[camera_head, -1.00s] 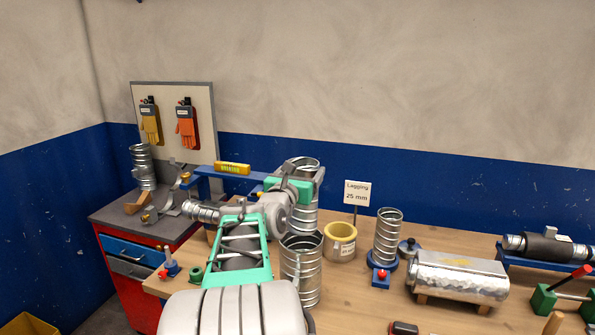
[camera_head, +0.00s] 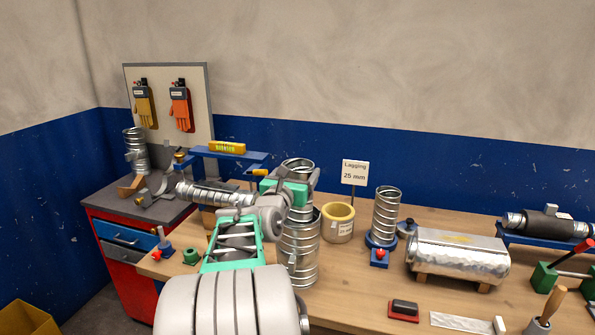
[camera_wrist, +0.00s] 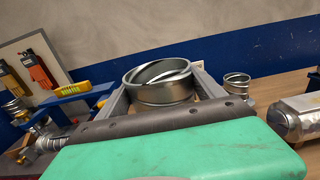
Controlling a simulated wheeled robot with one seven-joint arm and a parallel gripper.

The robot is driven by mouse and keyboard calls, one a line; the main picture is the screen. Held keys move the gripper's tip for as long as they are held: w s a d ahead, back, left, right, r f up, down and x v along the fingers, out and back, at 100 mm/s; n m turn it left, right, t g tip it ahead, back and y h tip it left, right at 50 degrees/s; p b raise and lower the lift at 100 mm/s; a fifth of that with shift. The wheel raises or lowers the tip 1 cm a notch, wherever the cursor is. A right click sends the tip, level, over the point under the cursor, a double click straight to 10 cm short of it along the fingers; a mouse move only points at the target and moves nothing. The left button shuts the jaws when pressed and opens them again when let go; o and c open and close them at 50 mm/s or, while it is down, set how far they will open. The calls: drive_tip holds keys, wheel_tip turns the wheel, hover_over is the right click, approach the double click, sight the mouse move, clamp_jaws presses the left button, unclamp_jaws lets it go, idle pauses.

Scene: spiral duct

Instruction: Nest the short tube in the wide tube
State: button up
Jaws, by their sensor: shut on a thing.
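My gripper (camera_head: 291,189) is shut on the short tube (camera_head: 299,167), a ribbed metal tube held upright. In the wrist view its open top rim (camera_wrist: 162,93) stands between my two fingers. The wide tube (camera_head: 299,262), a larger ribbed metal tube, stands upright on the bench directly below. The short tube's lower end meets the wide tube's mouth and looks to be within its rim. How deep it sits is hidden by the wide tube's wall and my arm.
A yellow-rimmed lagging ring (camera_head: 338,224) stands close right of the wide tube. Beyond it are a ribbed tube on a blue base (camera_head: 386,217) and a metal-clad cylinder (camera_head: 457,257). A blue stand with a level (camera_head: 227,148) is at left. The front bench is partly clear.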

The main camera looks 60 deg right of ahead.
sight(293, 215)
wheel_tip(293, 215, down, 11)
drive_tip(key=b, duration=0.6)
drive_tip(key=shift+r, duration=0.2)
idle(0.4)
drive_tip(key=o, duration=2.1)
drive_tip(key=shift+f, duration=0.1)
drive_tip(key=a, duration=0.2)
drive_tip(key=a+b, duration=0.1)
drive_tip(key=a, duration=0.2)
drive_tip(key=s+a, duration=0.1)
drive_tip(key=a, duration=0.1)
drive_tip(key=shift+a, duration=0.4)
